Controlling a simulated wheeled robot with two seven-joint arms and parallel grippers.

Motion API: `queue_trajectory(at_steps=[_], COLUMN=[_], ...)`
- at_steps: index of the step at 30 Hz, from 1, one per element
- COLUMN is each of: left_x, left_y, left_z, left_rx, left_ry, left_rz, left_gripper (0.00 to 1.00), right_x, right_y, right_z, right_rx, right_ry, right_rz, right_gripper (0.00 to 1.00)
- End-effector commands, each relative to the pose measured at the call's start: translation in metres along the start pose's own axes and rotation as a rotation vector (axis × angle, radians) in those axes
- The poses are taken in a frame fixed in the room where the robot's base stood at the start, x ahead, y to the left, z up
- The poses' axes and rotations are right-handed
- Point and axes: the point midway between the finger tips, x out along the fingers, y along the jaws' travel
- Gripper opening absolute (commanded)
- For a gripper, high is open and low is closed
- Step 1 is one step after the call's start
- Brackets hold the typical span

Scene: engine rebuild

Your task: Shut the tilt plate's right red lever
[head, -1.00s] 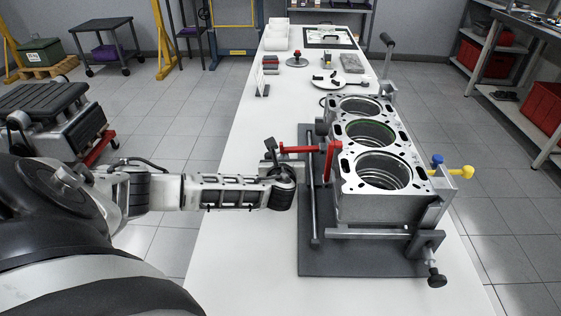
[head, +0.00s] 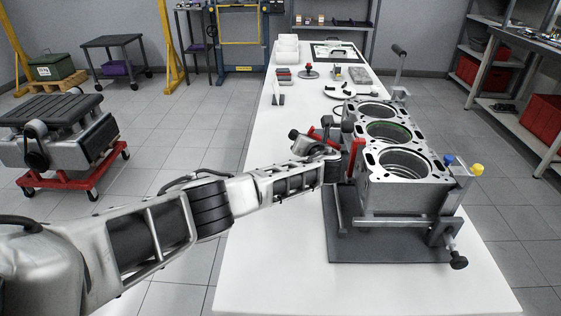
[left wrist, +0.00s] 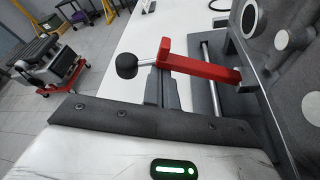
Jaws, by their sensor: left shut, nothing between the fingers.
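The engine block (head: 405,190) stands on the grey tilt plate (head: 385,250) on the white table. Two red levers are at the block's left side: one (head: 357,158) stands upright against it, the other (head: 325,136) shows partly behind my wrist. In the left wrist view a red lever (left wrist: 205,68) with a black ball knob (left wrist: 126,65) sticks out from the block. I cannot tell which lever this is. My left gripper (left wrist: 160,78) is shut and empty, its tip close to this lever; contact is unclear. In the head view its fingers are hidden near the levers. My right gripper is out of view.
A yellow knob (head: 477,169) and a blue knob (head: 448,159) are at the block's right. A black hand knob (head: 458,261) sticks out at the plate's front right. Small parts and trays lie at the table's far end. The table's front left is clear.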

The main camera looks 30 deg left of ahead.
Motion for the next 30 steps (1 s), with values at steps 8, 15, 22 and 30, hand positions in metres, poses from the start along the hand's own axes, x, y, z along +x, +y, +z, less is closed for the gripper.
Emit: queue_trajectory(at_steps=[8, 15, 22, 30], left_x=[-0.008, -0.009, -0.009, -0.009], left_y=[-0.009, -0.008, -0.008, -0.008], left_z=[0.021, 0.024, 0.024, 0.024], left_rx=[0.000, -0.002, -0.002, -0.002], left_ry=[-0.006, -0.005, -0.005, -0.004], left_rz=[-0.013, -0.012, -0.012, -0.012], left_gripper=[0.00, 0.00, 0.00, 0.00], right_x=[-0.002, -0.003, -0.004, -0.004], right_y=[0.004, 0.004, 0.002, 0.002], right_z=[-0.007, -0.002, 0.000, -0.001], right_rx=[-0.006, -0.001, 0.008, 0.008], right_ry=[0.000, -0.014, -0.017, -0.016], right_rz=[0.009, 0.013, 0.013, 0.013], right_gripper=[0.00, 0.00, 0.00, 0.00])
